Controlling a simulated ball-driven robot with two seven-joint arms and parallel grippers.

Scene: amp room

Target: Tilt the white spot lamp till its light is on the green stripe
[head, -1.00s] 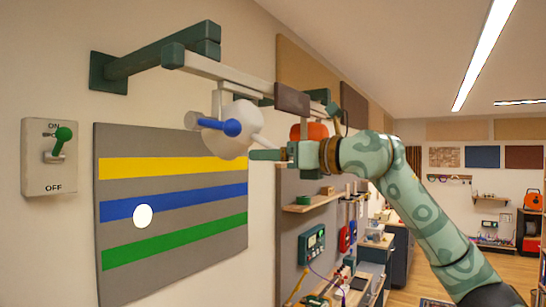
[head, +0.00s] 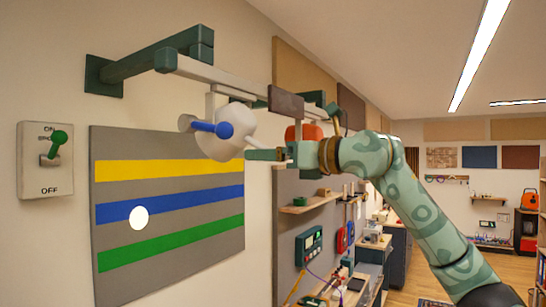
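The white spot lamp (head: 238,119) hangs from a pale bar, with a blue knobbed handle (head: 211,127) on its near side. A pale rod slants from the lamp toward my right gripper (head: 264,154). That gripper is at the lamp's lower right; one dark green finger shows, and whether it grips the rod is unclear. The round light spot (head: 139,217) lies on the board's left part, over the lower edge of the blue stripe (head: 190,203) and the grey gap below. It is above the green stripe (head: 175,241). My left gripper is not in view.
The grey board (head: 170,142) also has a yellow stripe (head: 150,169). A wall switch (head: 45,180) at left has its green lever up. A dark green bracket (head: 140,65) carries the lamp bar (head: 235,76). Shelves and a workbench stand beyond, below my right arm.

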